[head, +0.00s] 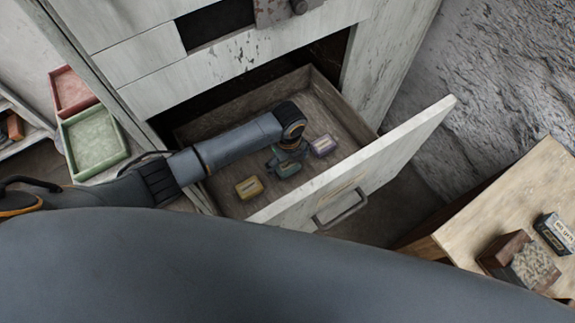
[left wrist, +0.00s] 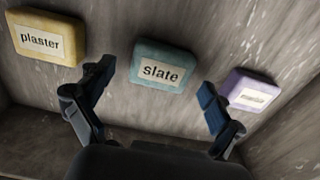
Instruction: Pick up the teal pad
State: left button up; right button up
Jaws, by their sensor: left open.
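The teal pad (left wrist: 161,65) lies on the drawer floor in the left wrist view, with a label that reads "slate". It also shows in the head view (head: 288,170), partly covered by my gripper. My left gripper (left wrist: 158,78) is open above the pad, its two fingers on either side of it in the picture. In the head view my left gripper (head: 287,158) points down into the open drawer. I cannot tell whether the fingers touch the pad. My right gripper is not in view.
A yellow pad (left wrist: 46,36) labelled "plaster" and a purple pad (left wrist: 250,92) lie on either side in the drawer. The drawer front (head: 370,165) stands close by. Green (head: 93,140) and red (head: 72,92) trays are at left. A wooden table (head: 500,208) is at right.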

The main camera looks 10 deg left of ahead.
pick_arm(q)
jog(key=shift+f, duration=0.6)
jog(key=c, duration=1)
